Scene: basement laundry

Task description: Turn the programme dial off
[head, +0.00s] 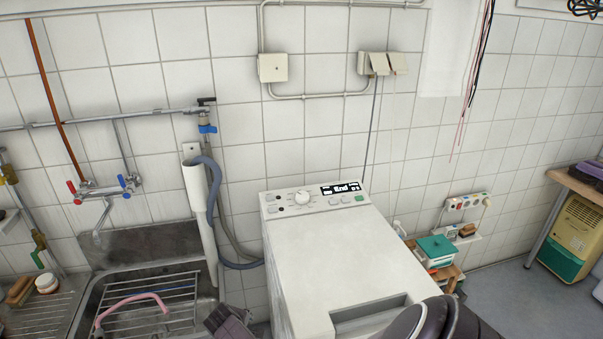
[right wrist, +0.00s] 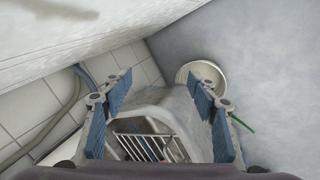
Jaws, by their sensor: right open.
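The programme dial (head: 302,197) is a round white knob on the control panel at the back of the white top-loading washing machine (head: 345,250). The lit display (head: 341,188) beside it reads "End". The dial's pointer is too small to read. My right gripper (right wrist: 162,88) is open and empty in the right wrist view, with nothing between its blue-padded fingers. It is apart from the dial, which that view does not show. In the head view my right arm enters at the bottom right, over the machine's front edge. My left gripper is not clearly in view.
A metal sink (head: 150,310) with a wire rack and pink hose stands left of the machine. A grey hose (head: 213,205) runs between them. A small stand with a green-lidded box (head: 436,247) is on the right. The space above the machine's lid is clear.

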